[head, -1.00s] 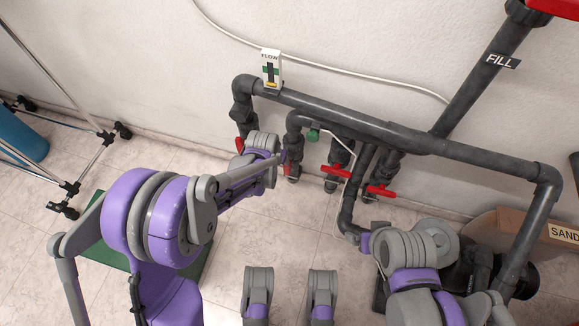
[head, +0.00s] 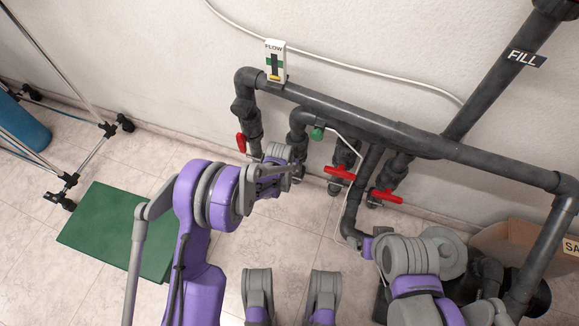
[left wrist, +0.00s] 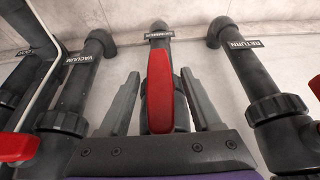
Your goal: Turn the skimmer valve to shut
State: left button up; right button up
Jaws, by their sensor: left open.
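In the left wrist view, the red handle (left wrist: 160,90) of the middle valve stands between my left gripper's (left wrist: 160,77) two fingers, with a visible gap on each side. The fingers are open. A black label on the pipe behind this handle is partly covered and hard to read; the neighbouring pipes read VACUUM (left wrist: 80,59) and RETURN (left wrist: 244,44). In the head view, my left gripper (head: 290,172) is at the second pipe from the left, and my wrist hides that valve's handle.
Other red handles (head: 241,143) (head: 341,172) (head: 386,196) sit on the nearby pipes. A FLOW gauge (head: 275,62) tops the manifold (head: 350,119). A green mat (head: 105,228) lies on the floor.

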pick_arm(q)
jog(key=shift+w+f, duration=0.1)
jog(key=shift+f, duration=0.1)
grip_shut()
dwell(0.3)
